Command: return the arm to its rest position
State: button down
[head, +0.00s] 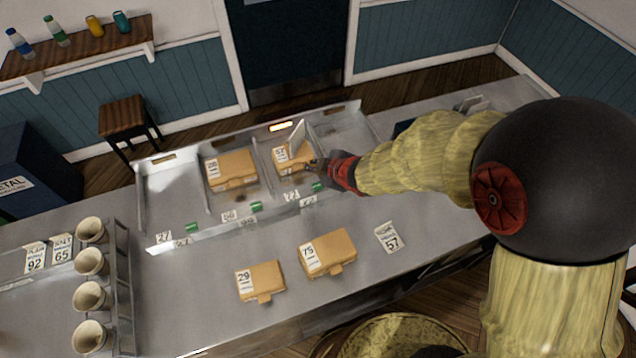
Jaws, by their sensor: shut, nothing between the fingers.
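My arm reaches in from the right of the head view over the steel counter (200,280). My gripper (316,170) is shut and holds nothing. It is at the front right of a box labelled 57 or similar (301,152), whose lid or flap stands up, in a bay of the metal rack (165,190). I cannot tell whether the fingertips touch the box. The rest position itself is not marked in view.
Another box (231,168) lies in the bay to the left. Boxes 29 (265,279) and 75 (330,252) and a tag 57 (388,238) lie on the front counter. Low dividers separate the bays.

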dwell(0.3)
jog(key=s+d+f+m+g+h+b, duration=0.1)
jog(key=s+d+m+h, duration=0.2)
jog(key=d, duration=0.3)
jog(key=s+d+f+m+g+h, duration=0.1)
jog(key=s+d+m+g+h, duration=0.2)
jog(key=d, duration=0.4)
jog(key=s+d+r+m+t+b, duration=0.1)
jog(key=s+d+r+m+b, duration=0.4)
jog(key=s, duration=0.4)
jog(key=s+d+r+m+t+b, duration=0.1)
jog(key=s+d+r+m+b, duration=0.4)
jog(key=s, duration=0.4)
jog(key=shift+d+r+b, duration=0.65)
jog(key=shift+b, duration=0.05)
